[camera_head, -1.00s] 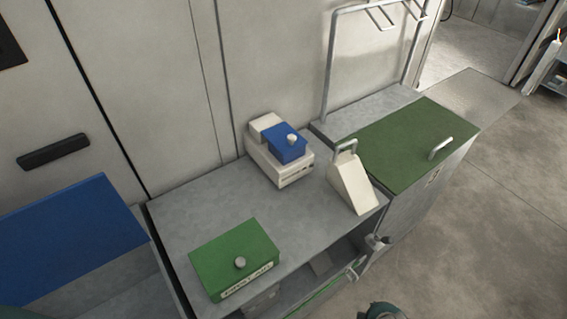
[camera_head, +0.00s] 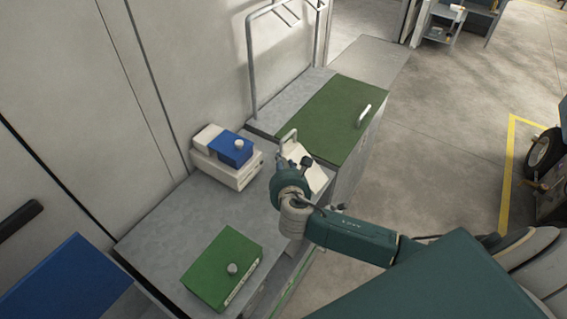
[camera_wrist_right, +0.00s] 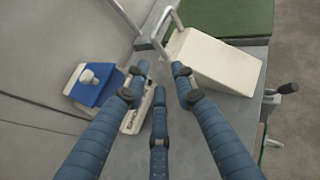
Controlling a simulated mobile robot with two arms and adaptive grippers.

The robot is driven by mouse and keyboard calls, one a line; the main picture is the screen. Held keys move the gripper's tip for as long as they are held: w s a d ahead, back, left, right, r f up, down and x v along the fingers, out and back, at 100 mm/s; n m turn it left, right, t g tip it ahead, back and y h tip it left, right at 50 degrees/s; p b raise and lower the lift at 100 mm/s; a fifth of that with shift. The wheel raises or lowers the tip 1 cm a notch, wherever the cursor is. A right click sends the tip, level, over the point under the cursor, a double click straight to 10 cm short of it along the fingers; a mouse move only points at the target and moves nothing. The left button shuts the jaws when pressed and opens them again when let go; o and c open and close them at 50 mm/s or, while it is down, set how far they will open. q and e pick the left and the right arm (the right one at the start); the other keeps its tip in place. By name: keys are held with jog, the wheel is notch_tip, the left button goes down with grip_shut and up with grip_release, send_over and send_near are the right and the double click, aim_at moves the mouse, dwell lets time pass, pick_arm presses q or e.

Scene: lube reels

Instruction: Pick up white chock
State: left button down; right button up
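The white chock (camera_head: 319,179) is a cream wedge with a grey metal handle, standing at the right end of the grey counter. In the head view my right gripper (camera_head: 298,165) is just in front of it and hides part of it. In the right wrist view the chock (camera_wrist_right: 217,62) is ahead and to the right, with its handle on its left side. The fingers of my right gripper (camera_wrist_right: 158,80) are spread and empty. They look short of the handle, but whether any finger touches the chock is unclear. My left gripper is not in view.
A green box (camera_head: 223,268) lies at the counter's near end. A green-topped cabinet (camera_head: 335,120) with a metal rail adjoins beyond. The counter (camera_head: 195,215) is clear between the boxes.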

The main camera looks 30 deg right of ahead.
jog(key=shift+n, duration=0.5)
jog(key=x, duration=0.2)
jog(key=r+x, duration=0.1)
jog(key=x, duration=0.1)
jog(key=p+x, duration=0.1)
jog(key=x, duration=0.1)
jog(key=shift+w+d+r, duration=0.1)
jog(key=shift+w+d, duration=0.05)
jog(key=shift+w, duration=0.45)
jog(key=x, duration=0.4)
jog(key=shift+d+r+p, duration=0.1)
jog(key=shift+r+p, duration=0.15)
jog(key=shift+p, duration=0.15)
jog(key=shift+w+f, duration=0.2)
jog(key=shift+w, duration=0.15)
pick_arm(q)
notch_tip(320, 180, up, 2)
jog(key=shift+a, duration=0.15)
pick_arm(e)
jog(key=shift+s+r, duration=0.1)
jog(key=shift+c, duration=0.5)
grip_shut()
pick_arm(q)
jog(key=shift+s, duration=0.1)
pick_arm(e)
jog(key=shift+d+r, duration=0.1)
jog(key=shift+r, duration=0.05)
